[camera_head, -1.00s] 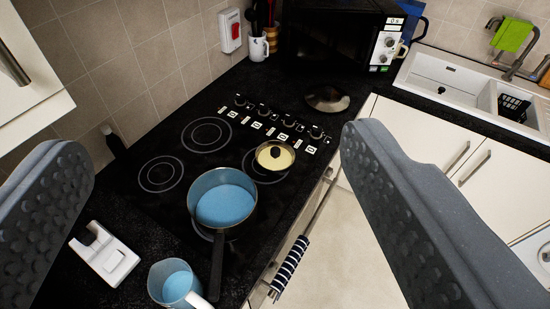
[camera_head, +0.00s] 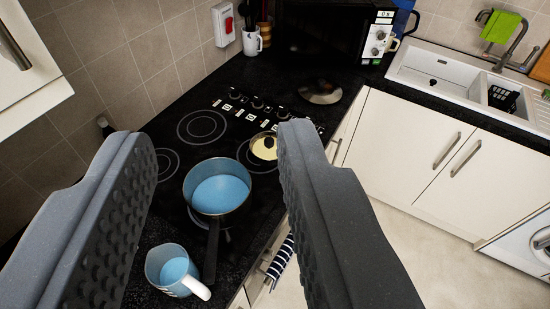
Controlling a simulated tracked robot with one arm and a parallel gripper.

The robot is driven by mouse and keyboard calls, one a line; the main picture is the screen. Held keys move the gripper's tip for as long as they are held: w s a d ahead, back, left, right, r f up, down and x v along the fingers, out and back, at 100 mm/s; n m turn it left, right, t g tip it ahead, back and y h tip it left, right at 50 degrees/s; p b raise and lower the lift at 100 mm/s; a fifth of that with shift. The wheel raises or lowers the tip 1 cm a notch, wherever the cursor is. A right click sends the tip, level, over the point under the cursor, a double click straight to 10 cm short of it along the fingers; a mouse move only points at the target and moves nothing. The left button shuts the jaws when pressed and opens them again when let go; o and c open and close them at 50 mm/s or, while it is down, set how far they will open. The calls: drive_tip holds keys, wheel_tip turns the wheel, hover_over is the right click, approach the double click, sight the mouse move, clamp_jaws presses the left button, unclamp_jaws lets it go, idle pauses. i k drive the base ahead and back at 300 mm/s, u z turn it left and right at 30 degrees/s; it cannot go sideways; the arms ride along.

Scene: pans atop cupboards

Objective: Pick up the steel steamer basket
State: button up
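I cannot make out a steel steamer basket for certain. A low, round, shiny metal piece (camera_head: 320,92) lies on the black counter beyond the hob; it may be a lid or the basket. My gripper (camera_head: 212,138) is open, with one grey finger at each side and nothing between them. A steel saucepan (camera_head: 217,188) with blue contents stands on the hob, seen between the fingers. A small pale-yellow lidded pot (camera_head: 264,147) is beside the right fingertip in the picture, partly hidden by it.
A blue-filled jug (camera_head: 178,270) with a white handle stands near the front. A microwave (camera_head: 335,35), a white sink (camera_head: 450,75) and a utensil mug (camera_head: 252,42) are at the back. A striped towel (camera_head: 280,262) hangs at the oven front. The floor on the right is clear.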

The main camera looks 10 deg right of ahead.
sight(263, 148)
drive_tip(key=k, duration=1.2)
drive_tip(key=z, duration=0.5)
drive_tip(key=i, duration=0.6)
drive_tip(key=z, duration=0.65)
drive_tip(key=i, duration=1.25)
drive_tip(key=u, duration=0.65)
drive_tip(key=i, duration=0.6)
drive_tip(key=u, duration=0.55)
